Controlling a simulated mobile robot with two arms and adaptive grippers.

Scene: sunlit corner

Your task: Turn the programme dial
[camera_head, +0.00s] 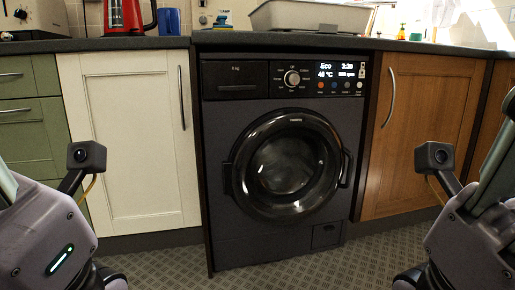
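The programme dial (292,78) is a round silver knob on the upper panel of a black washing machine (224,150). Small labels surround it. To its right, a lit display (341,70) reads Eco, 3:20 and 46 °C. The machine's round door (286,166) is closed. My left arm shows at the lower left and my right arm at the lower right. Both are well apart from the machine and the dial. The gripper fingers of both arms are not visible, so nothing of their opening shows.
A dark worktop (110,44) runs above the machine, with a red kettle (125,17) and a pale tray (310,17) on it. A cream cupboard (125,140) stands left and a wooden cupboard (430,105) right. The patterned floor (275,267) in front is clear.

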